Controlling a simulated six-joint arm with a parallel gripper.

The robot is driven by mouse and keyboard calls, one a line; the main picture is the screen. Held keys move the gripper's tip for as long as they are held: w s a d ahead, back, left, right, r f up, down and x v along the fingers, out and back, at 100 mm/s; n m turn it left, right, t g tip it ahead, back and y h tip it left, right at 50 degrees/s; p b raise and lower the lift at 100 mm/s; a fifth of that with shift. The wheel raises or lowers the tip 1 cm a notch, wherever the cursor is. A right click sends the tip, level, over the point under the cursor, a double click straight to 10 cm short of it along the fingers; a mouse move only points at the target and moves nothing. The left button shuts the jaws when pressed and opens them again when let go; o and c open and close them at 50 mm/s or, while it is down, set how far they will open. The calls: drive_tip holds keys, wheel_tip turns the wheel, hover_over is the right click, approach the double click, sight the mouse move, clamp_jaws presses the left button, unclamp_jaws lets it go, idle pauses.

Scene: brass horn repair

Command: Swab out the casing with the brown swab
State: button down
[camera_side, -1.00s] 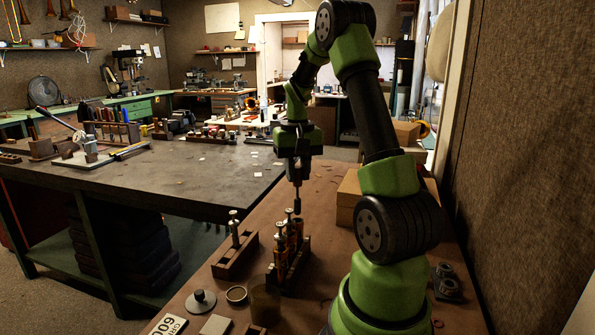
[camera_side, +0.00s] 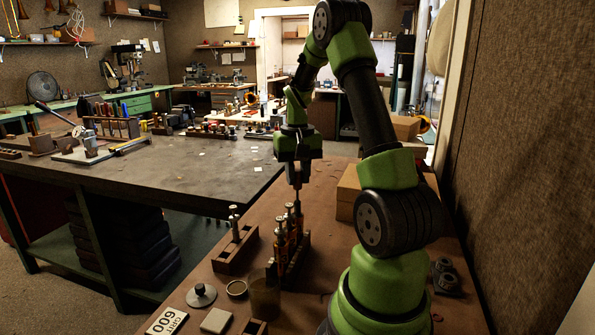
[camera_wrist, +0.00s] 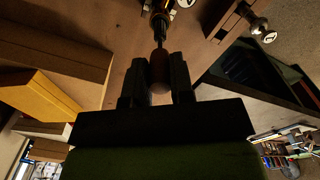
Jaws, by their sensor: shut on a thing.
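My gripper (camera_side: 297,183) is shut on the brown handle of the swab, which shows between the fingers in the wrist view (camera_wrist: 160,68). The swab's thin rod (camera_side: 298,199) points down at the far end of a row of casings. In the wrist view the rod meets the rim of an amber-brown casing (camera_wrist: 158,14). The swab's dark head is out of sight, seemingly inside that casing. Nearer casings (camera_side: 282,246) stand upright in a wooden block (camera_side: 300,260), with silvery valve parts at their tops.
A wooden rack (camera_side: 228,264) with an upright metal part stands left of the block. A cardboard box (camera_side: 347,192) sits to the right. The bench left of the gripper is clear.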

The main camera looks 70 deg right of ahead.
sight(298, 189)
drive_tip(key=shift+f, duration=3)
drive_tip(key=shift+r, duration=0.1)
drive_tip(key=shift+r, duration=1.4)
drive_tip(key=shift+f, duration=0.1)
drive_tip(key=shift+r, duration=4.4)
